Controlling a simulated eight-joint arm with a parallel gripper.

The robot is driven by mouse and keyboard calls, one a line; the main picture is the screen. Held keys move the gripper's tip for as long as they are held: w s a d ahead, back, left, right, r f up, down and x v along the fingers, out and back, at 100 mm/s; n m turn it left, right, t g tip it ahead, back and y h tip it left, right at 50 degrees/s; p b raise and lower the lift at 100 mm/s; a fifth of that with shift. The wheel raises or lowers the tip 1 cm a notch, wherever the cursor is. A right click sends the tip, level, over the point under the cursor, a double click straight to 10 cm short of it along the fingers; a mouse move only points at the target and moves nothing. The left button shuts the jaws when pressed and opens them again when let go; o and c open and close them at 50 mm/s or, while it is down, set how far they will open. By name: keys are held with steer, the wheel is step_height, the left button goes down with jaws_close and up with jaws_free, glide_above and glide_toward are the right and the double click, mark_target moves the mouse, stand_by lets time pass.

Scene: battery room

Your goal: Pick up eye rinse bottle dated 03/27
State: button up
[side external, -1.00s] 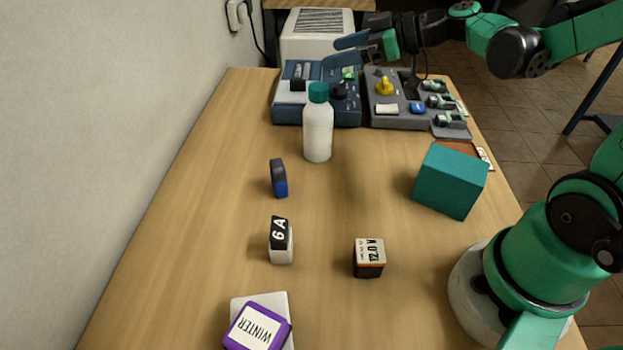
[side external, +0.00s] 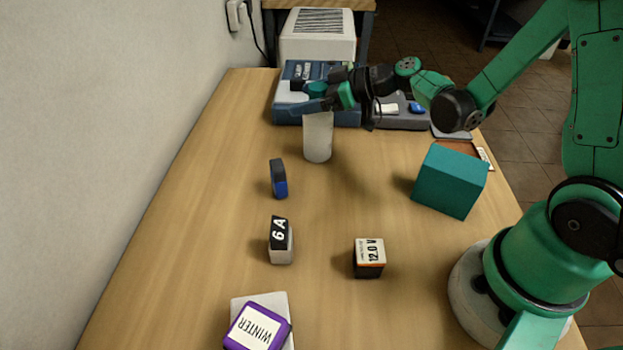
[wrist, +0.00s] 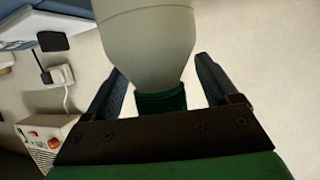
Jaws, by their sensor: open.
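A white bottle with a green cap (side external: 318,140) stands upright on the table toward the back. No date shows on it in these views. My gripper (side external: 325,97) is at the bottle's top and partly hides the cap in the side view. In the wrist view the bottle (wrist: 150,40) fills the upper middle. Its green cap lies between the two fingers of my open gripper (wrist: 162,90), with a gap visible on the right side. Whether either finger touches the cap, I cannot tell.
Blue and grey devices (side external: 284,110) stand behind the bottle. A teal box (side external: 450,182) is to the right. A blue-black item (side external: 279,178), a "6 A" block (side external: 281,240), a "12.0 V" block (side external: 369,258) and a purple "WINTER" item (side external: 257,328) lie nearer. The wall is at left.

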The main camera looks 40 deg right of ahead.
jaws_close()
stand_by(1.4)
